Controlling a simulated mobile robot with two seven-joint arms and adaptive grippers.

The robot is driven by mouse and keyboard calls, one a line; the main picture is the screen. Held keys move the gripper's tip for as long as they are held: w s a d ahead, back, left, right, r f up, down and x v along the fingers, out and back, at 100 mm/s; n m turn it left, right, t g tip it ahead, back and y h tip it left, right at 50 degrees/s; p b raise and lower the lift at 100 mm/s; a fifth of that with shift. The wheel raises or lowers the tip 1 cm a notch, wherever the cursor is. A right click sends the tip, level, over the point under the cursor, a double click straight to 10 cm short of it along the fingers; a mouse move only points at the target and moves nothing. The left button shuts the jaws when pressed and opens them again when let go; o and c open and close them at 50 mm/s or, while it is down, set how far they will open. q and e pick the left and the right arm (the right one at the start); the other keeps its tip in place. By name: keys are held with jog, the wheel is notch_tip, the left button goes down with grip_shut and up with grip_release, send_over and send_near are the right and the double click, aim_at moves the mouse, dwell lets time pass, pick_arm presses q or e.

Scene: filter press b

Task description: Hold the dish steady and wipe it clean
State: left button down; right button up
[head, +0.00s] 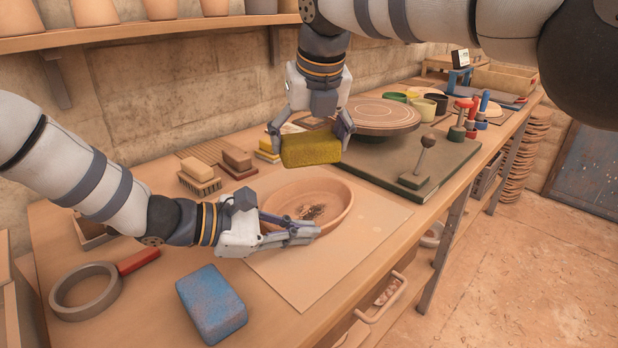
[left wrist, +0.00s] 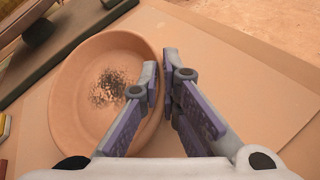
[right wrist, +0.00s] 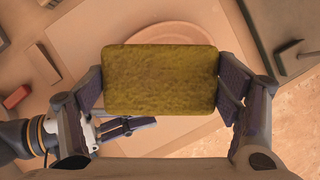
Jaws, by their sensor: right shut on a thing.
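A round terracotta dish (head: 283,200) lies on a pale board (head: 300,285) with a patch of dark dirt (head: 312,212) in its middle. My left gripper (head: 315,232) is at the dish's near rim; in the left wrist view (left wrist: 160,90) one finger is inside the rim and one outside, with a narrow gap between them. My right gripper (head: 312,140) is shut on a yellow-green sponge (head: 311,149) and holds it above the dish's far side. In the right wrist view the sponge (right wrist: 160,80) hides most of the dish (right wrist: 150,38).
A dark green board (head: 440,165) with a knobbed tool and a turntable (head: 368,115) are behind and right.

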dwell(0.3)
pick_arm(q)
jog(key=c, duration=1.7)
grip_release()
jog(key=shift+a, duration=0.15)
